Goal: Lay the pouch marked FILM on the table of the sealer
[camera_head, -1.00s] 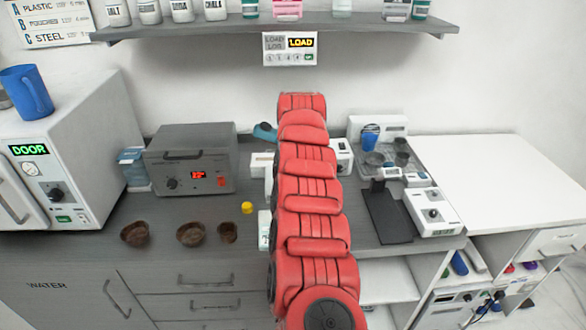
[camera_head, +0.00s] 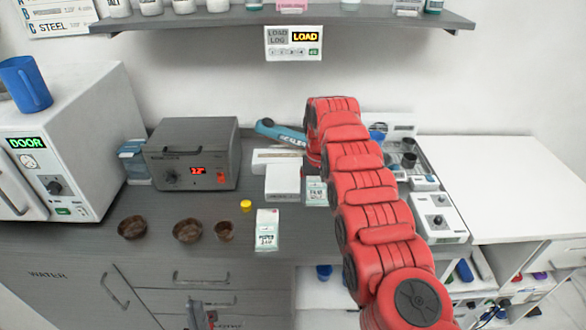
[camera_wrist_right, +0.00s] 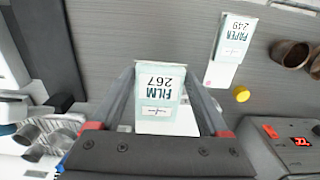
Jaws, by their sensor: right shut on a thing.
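The pouch marked FILM (camera_wrist_right: 157,92) is between the fingers of my right gripper (camera_wrist_right: 157,125) in the right wrist view, and the gripper is shut on it. The pouch's printed label also shows in the head view (camera_head: 316,191), beside my right arm. The sealer has a blue arm (camera_head: 279,132) raised at a slant and a white table (camera_head: 282,182) in front. The pouch is just right of this table; its height is unclear. My red right arm hides most of its gripper in the head view. Part of my left gripper (camera_head: 200,316) shows at the bottom edge, its fingers unclear.
A pouch marked PAPER (camera_head: 267,231) lies on the grey counter, with a yellow cap (camera_head: 246,206) and brown bowls (camera_head: 188,230) to its left. A grey heater box (camera_head: 192,155) stands left of the sealer. A white device (camera_head: 437,217) stands to the right.

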